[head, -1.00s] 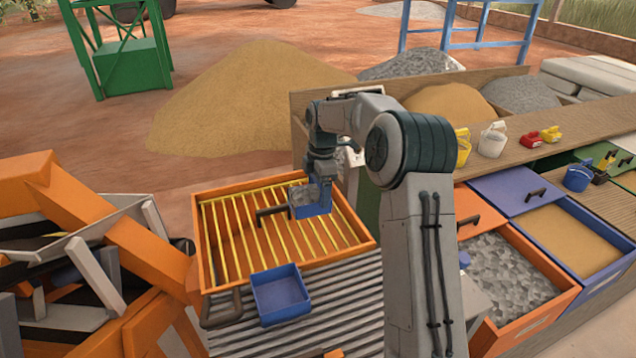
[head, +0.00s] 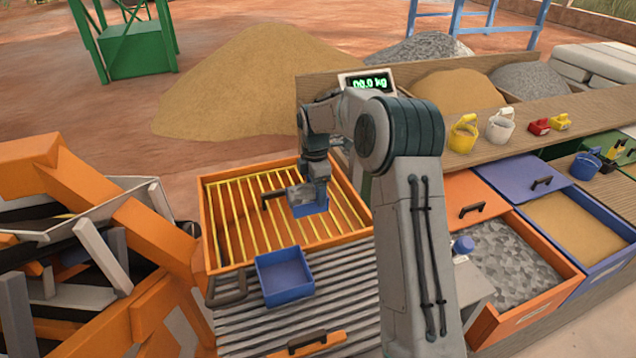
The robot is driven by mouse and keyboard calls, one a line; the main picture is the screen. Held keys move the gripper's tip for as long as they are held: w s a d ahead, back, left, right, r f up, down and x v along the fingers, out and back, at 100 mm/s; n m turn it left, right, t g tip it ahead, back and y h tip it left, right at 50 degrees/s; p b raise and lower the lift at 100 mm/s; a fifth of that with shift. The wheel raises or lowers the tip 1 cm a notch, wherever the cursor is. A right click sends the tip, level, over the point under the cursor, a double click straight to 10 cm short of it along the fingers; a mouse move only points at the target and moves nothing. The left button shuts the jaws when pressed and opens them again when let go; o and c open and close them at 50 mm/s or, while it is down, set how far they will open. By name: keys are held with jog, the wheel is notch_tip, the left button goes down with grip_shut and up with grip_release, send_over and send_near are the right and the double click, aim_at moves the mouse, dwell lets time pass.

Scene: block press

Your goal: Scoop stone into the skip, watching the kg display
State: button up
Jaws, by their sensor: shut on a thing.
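My gripper (head: 300,194) is shut on a blue scoop (head: 311,208) with a dark handle. It holds the scoop above an orange box with yellow bars (head: 208,225). I cannot tell whether stone is in the scoop. Grey stone (head: 505,262) lies in an orange-fronted bin (head: 525,318) at the right. The kg display (head: 369,84) stands behind my arm and reads 00.0 kg. A small blue open box (head: 285,276) sits in front of the barred box and looks empty. I cannot tell which container is the skip.
A sand bin (head: 575,229) with a blue front adjoins the stone bin. Small buckets, including a yellow one (head: 463,134) and a white one (head: 501,126), stand on the wooden shelf (head: 540,108). Orange machinery (head: 160,250) stands close on the left.

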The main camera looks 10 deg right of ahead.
jog(key=shift+s+a+r+t+h, duration=0.15)
jog(key=shift+a+r+h, duration=0.1)
jog(key=shift+a+h, duration=0.45)
jog(key=shift+s+a+r+t+h, duration=0.1)
jog(key=shift+a+r+h, duration=0.2)
jog(key=shift+a+h, duration=0.35)
jog(key=shift+s+a+r+t+h, duration=0.15)
jog(key=shift+a+r+h, duration=0.1)
jog(key=shift+a+h, duration=0.45)
jog(key=h, duration=0.1)
jog(key=a+h, duration=0.2)
jog(key=shift+s+r+t, duration=0.2)
jog(key=shift+r+t, duration=0.05)
jog(key=shift+t, duration=0.05)
jog(key=shift+s+a+r+t+h, duration=0.1)
jog(key=shift+s+a+t+h, duration=0.1)
jog(key=shift+a+h, duration=0.6)
jog(key=shift+s+a+r+t+h, duration=0.1)
jog(key=shift+a+t+h, duration=0.1)
jog(key=shift+a+h, duration=0.55)
jog(key=shift+d, duration=0.15)
notch_tip(320, 180, up, 5)
jog(key=g+y, duration=0.1)
jog(key=y, duration=0.4)
jog(key=g+y, duration=0.1)
jog(key=y, duration=0.4)
